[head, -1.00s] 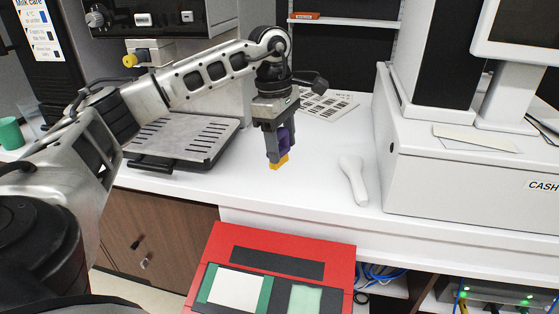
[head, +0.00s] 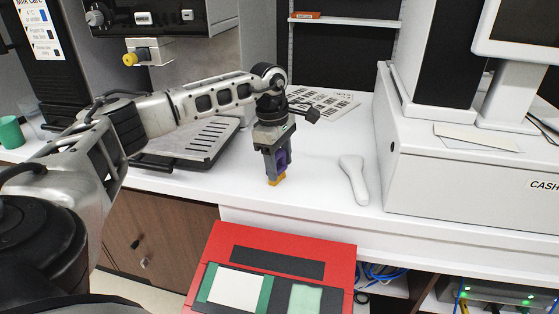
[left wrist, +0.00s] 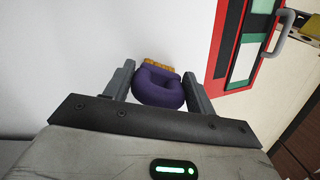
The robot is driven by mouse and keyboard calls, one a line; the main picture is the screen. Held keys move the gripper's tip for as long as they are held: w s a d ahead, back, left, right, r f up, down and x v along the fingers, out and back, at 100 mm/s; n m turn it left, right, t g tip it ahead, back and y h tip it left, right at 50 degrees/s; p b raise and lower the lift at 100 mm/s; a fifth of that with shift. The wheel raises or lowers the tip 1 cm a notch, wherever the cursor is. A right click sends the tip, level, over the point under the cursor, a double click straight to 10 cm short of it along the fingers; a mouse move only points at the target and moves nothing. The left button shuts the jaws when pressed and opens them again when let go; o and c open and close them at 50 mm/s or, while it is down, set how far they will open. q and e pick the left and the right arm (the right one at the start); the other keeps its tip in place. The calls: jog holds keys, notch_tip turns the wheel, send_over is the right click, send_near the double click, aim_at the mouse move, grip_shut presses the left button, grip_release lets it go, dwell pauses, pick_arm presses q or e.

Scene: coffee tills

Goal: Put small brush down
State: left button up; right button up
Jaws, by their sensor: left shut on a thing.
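The small brush (head: 283,159) has a purple handle and yellow-orange bristles. My left gripper (head: 276,168) is shut on its purple handle, with the bristles pointing down at or just above the white counter (head: 318,185); I cannot tell if they touch. In the left wrist view the purple looped handle of the brush (left wrist: 160,88) sits between the two fingers of the left gripper (left wrist: 160,85), and the bristles show beyond it. My right gripper is not in view.
A white handheld scanner (head: 354,180) lies right of the brush. A drip tray (head: 190,142) is at left, a cash drawer (head: 470,185) at right. A red panel (head: 285,238) stands in front of the counter, and a printed sheet (head: 325,102) lies behind the gripper.

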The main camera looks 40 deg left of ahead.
pick_arm(q)
jog(key=o, duration=0.9)
jog(key=shift+r, duration=0.1)
jog(key=r, duration=0.4)
jog(key=a+r, duration=0.1)
jog(key=r, duration=0.3)
jog(key=r+p, duration=0.1)
jog(key=r, duration=0.3)
jog(key=shift+s+a, duration=0.2)
jog(key=shift+s, duration=0.05)
